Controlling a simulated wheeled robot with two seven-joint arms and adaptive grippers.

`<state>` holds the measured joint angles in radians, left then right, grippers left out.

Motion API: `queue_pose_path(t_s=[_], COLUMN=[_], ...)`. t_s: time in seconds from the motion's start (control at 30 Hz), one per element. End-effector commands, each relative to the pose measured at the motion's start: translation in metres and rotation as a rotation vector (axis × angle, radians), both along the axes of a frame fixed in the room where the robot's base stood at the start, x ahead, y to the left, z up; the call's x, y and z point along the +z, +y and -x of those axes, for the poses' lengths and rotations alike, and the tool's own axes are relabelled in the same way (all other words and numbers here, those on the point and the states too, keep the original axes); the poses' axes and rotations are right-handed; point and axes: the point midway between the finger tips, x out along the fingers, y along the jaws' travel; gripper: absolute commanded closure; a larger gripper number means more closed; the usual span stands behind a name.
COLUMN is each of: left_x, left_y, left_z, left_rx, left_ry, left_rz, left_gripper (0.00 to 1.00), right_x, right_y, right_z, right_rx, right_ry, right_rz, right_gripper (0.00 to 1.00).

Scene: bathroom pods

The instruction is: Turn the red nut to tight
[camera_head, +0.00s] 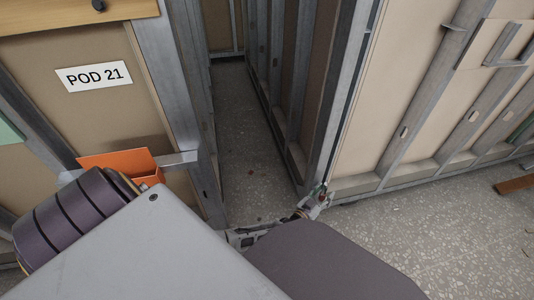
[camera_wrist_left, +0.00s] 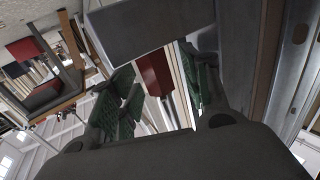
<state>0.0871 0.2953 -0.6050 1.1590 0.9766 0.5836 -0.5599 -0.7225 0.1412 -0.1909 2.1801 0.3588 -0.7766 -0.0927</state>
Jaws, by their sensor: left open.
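A red block-like piece, which looks like the red nut (camera_wrist_left: 153,75), shows in the left wrist view between the two green-padded fingers of my left gripper (camera_wrist_left: 157,68). The fingers stand apart on either side of it, and I cannot tell whether either touches it. In the head view my left gripper (camera_head: 318,195) is small, at the foot of the metal corner post of the right-hand pod. A tiny red spot shows there, too small to make out as the nut. My right gripper is not in view.
Speckled floor (camera_head: 440,230) is open at the lower right.

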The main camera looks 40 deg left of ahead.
Motion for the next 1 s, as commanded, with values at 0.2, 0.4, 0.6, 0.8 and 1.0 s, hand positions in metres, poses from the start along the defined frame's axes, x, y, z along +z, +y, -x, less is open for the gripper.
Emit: queue_pose_path(t_s=[0.2, 0.4, 0.6, 0.8, 1.0], left_x=[0.0, -0.0003, -0.0004, -0.0004, 0.0006], left_y=[-0.0007, -0.0002, 0.0, 0.0004, 0.0025], left_z=[0.0, -0.0002, -0.0002, 0.0004, 0.0029], left_rx=[0.078, 0.144, 0.194, 0.235, 0.232], left_ry=[0.0, 0.001, 0.001, 0.001, 0.0], left_rz=[0.002, 0.001, 0.001, 0.0, -0.002], left_gripper=[0.53, 0.53, 0.53, 0.53, 0.53], right_x=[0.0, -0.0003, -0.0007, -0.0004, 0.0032], right_y=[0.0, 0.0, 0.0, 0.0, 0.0], right_z=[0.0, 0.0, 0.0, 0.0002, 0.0], right_rx=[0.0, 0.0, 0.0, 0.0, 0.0], right_ry=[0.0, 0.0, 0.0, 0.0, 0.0], right_rz=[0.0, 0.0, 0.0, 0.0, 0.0], right_gripper=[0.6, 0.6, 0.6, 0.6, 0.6])
